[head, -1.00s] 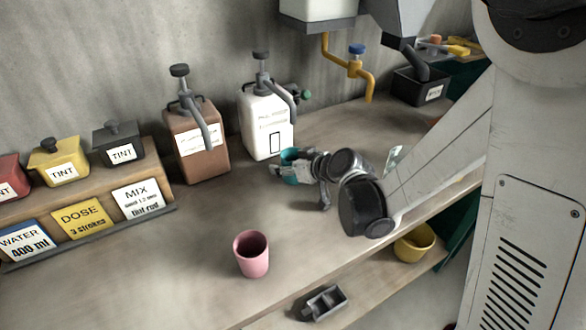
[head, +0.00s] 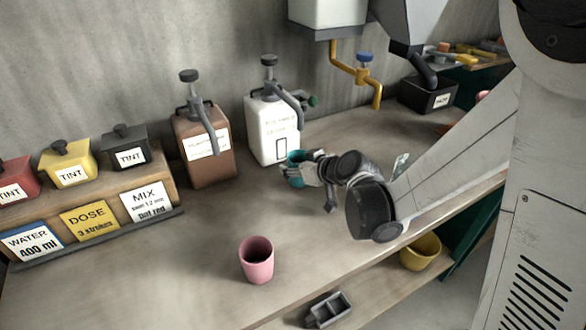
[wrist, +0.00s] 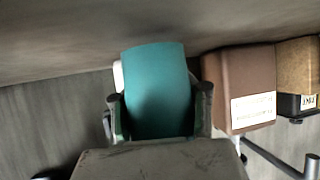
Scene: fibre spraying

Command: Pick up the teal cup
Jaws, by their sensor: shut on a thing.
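The teal cup (head: 294,158) is in front of the white pump container, mostly hidden behind my gripper in the head view. My gripper (head: 292,171) is shut on the cup. In the wrist view the teal cup (wrist: 157,92) fills the middle, with a finger of my gripper (wrist: 158,112) against each side. Whether the cup touches the bench cannot be told.
The white pump container (head: 272,130) stands right behind the cup, and a brown pump container (head: 205,165) is to its left. A pink cup (head: 257,262) stands near the front edge. A yellow tap (head: 360,76) hangs at the right. The bench between the pink cup and the containers is clear.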

